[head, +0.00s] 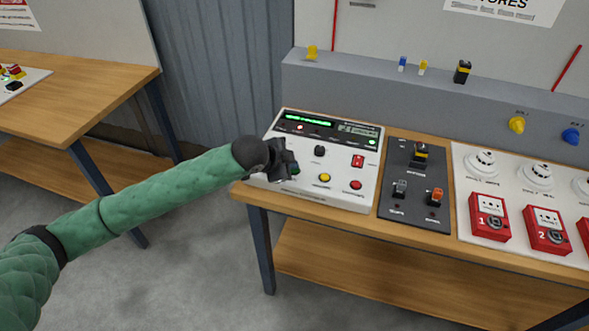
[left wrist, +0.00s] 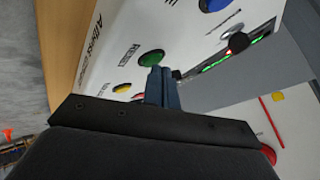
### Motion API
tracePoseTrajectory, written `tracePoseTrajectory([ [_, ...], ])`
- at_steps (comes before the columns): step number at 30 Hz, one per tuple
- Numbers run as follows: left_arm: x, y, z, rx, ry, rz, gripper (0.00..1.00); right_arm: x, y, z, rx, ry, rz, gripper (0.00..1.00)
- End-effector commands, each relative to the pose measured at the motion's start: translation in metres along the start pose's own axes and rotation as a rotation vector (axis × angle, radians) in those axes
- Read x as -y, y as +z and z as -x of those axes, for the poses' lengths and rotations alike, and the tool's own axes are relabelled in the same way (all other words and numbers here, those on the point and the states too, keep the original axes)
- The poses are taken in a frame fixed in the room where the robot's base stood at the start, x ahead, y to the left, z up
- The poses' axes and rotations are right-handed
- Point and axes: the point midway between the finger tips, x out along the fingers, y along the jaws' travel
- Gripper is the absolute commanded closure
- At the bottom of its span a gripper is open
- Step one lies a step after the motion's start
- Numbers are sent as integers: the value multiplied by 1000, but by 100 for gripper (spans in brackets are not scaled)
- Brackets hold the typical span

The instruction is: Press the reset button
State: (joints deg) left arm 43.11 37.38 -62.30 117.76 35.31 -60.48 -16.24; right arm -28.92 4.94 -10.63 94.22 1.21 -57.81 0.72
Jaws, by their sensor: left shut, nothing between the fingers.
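The white control panel (head: 285,186) lies on the wooden bench, with a green button (head: 295,169) at its left front, partly hidden by my gripper. In the left wrist view the green button (left wrist: 151,57) has a small label beside it that seems to read RESET. My left gripper (head: 291,164) is shut and empty, over the panel's left front part. Its fingertips (left wrist: 160,70) are right by the green button's edge in the left wrist view; I cannot tell whether they touch it. My right gripper is not in view.
A yellow button (head: 324,177) and a red button (head: 356,185) sit right of the green one. A black knob (head: 320,151) and a red switch (head: 358,161) are behind them. A dark switch plate (head: 415,215) and red call points (head: 489,217) stand to the right.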

Motion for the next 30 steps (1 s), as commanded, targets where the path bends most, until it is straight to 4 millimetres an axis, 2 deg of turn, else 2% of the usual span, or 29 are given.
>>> tracePoseTrajectory([
  [19,-3,3,-4,1,0,0,100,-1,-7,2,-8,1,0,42],
  [24,-2,2,-3,1,0,0,100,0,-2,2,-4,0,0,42],
  [30,2,-2,3,1,0,0,100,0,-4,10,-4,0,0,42],
])
